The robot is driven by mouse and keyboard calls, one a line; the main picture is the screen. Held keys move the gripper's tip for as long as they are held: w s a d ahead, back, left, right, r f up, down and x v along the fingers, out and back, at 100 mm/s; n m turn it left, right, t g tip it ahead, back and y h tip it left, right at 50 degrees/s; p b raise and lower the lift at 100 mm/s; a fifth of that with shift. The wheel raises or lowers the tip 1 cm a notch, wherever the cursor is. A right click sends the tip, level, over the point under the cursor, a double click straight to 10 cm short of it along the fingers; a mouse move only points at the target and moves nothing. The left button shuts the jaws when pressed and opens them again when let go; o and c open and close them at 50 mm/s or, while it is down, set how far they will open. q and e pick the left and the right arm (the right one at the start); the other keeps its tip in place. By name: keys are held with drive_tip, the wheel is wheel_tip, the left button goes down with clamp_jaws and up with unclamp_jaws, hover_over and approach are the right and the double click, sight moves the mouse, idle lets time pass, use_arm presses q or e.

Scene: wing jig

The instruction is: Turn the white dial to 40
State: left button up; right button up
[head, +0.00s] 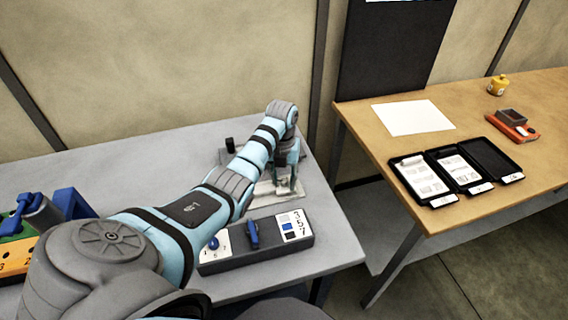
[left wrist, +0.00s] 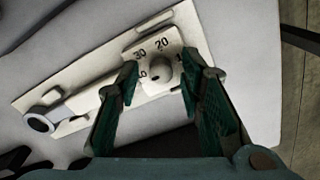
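The white dial (left wrist: 153,74) is a round knob on a pale plate in the left wrist view. The numbers 30 and 20 read clearly beside it; others are partly hidden by the fingers. A dark mark shows on the knob's lower left side. My left gripper (left wrist: 160,66) is open, with one green finger on each side of the dial; I cannot tell whether either touches it. In the head view my left gripper (head: 286,184) points down over the pale plate (head: 262,188) and hides the dial. My right gripper is not in view.
A metal lever piece (left wrist: 40,122) lies along the plate's other end. In the head view, a dark box (head: 268,252) with a blue switch stands nearer. A yellow block with blue parts (head: 20,250) is at left. A wooden table (head: 365,120) with paper and black trays is at right.

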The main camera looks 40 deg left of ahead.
sight(283, 180)
use_arm(q)
wheel_tip(283, 180, up, 8)
drive_tip(key=shift+f, duration=0.25)
idle(0.6)
